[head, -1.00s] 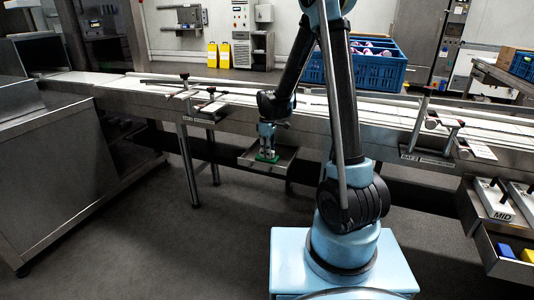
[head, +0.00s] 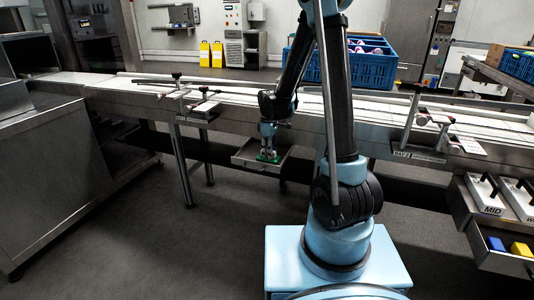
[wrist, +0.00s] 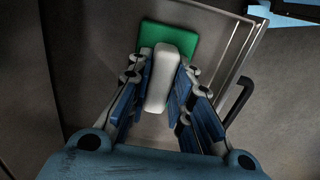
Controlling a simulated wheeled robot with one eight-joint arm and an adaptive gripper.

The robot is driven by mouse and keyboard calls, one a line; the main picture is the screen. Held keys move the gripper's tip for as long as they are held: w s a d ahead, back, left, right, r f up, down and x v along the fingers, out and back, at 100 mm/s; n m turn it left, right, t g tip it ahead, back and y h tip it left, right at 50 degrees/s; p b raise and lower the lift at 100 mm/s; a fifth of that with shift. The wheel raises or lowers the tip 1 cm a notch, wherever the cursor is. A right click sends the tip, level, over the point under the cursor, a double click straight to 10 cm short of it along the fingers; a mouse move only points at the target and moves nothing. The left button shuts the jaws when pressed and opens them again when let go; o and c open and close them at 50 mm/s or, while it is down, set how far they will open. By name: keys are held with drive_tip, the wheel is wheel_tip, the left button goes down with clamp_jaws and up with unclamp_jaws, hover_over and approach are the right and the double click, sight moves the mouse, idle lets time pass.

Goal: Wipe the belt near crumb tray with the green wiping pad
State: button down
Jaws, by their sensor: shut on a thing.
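The green wiping pad (wrist: 190,38) has a pale grip block (wrist: 162,76) on top. My gripper (wrist: 158,84) is shut on this grip block, with a blue-lined finger on each side of it. In the head view my gripper (head: 268,152) points down and the green pad (head: 267,159) shows under its fingertips. The pad is over a metal tray (head: 245,162) that hangs at the front of the belt; I take it for the crumb tray. I cannot tell if the pad touches the tray floor. The belt (head: 232,101) runs behind my arm.
Guide rails and posts (head: 178,84) stand along the belt at left. A blue crate (head: 370,68) of wrapped items stands behind the belt. At right, an open drawer (head: 500,258) holds a blue and a yellow block. A black handle (wrist: 239,101) sits at the tray's side.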

drive_tip(key=shift+s+d, duration=0.25)
drive_tip(key=shift+d, duration=0.45)
drive_tip(key=shift+a, duration=0.1)
drive_tip(key=shift+w+a+r, duration=0.1)
drive_tip(key=shift+w+a, duration=0.25)
drive_tip(key=shift+a, duration=0.35)
drive_tip(key=shift+w+a, duration=0.3)
drive_tip(key=shift+a, duration=0.4)
drive_tip(key=shift+a, duration=0.1)
drive_tip(key=shift+w+a, duration=0.25)
drive_tip(key=shift+a, duration=0.45)
drive_tip(key=shift+w+a, duration=0.2)
drive_tip(key=shift+a, duration=0.45)
drive_tip(key=shift+a, duration=0.1)
